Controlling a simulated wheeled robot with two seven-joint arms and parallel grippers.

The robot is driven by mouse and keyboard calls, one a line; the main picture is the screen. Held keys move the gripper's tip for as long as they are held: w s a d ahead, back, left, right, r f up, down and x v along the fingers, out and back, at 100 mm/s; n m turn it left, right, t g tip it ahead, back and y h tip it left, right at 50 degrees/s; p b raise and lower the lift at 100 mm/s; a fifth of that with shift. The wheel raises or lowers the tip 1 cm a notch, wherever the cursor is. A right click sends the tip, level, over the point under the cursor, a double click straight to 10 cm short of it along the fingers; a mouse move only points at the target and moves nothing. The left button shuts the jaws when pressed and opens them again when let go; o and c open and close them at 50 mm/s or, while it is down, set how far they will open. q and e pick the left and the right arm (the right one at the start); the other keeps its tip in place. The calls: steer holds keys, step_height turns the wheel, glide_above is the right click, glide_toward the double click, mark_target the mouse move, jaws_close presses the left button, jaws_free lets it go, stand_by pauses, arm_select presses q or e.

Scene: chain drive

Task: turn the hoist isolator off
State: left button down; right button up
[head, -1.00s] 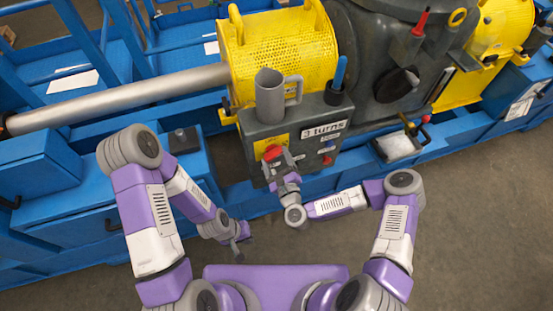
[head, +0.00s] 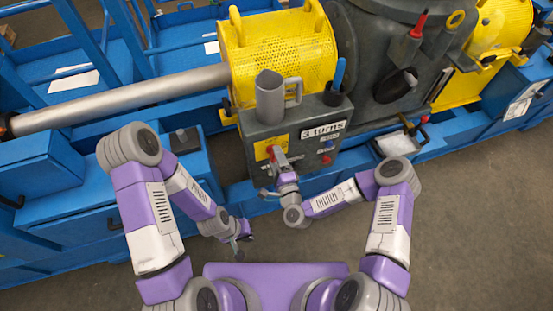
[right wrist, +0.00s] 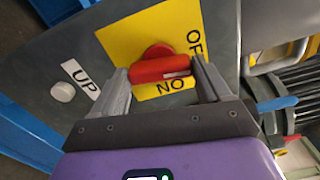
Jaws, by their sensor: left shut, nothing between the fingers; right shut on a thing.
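The hoist isolator is a red handle (head: 278,152) on a yellow plate (head: 262,149) on the front of a dark grey box. My right gripper (head: 277,162) is shut on this handle. In the right wrist view the red handle (right wrist: 160,69) sits between the two fingertips (right wrist: 162,80). My left gripper (head: 243,238) is shut and empty, low in front of the blue frame, apart from the box.
A grey jug (head: 269,100) and a dark cup with a blue item (head: 338,85) stand on the box. A "3 turns" label (head: 323,130) and small buttons are right of the handle. A white "UP" label (right wrist: 80,78) and white button (right wrist: 63,91) are beside the plate.

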steer(key=shift+n, duration=0.8)
steer(key=o, duration=1)
steer(key=shift+s, duration=0.1)
steer(key=p+v, duration=0.1)
steer(key=v, duration=0.6)
steer(key=shift+s+d, duration=0.1)
steer(key=shift+s, duration=0.05)
steer(key=shift+n, duration=0.3)
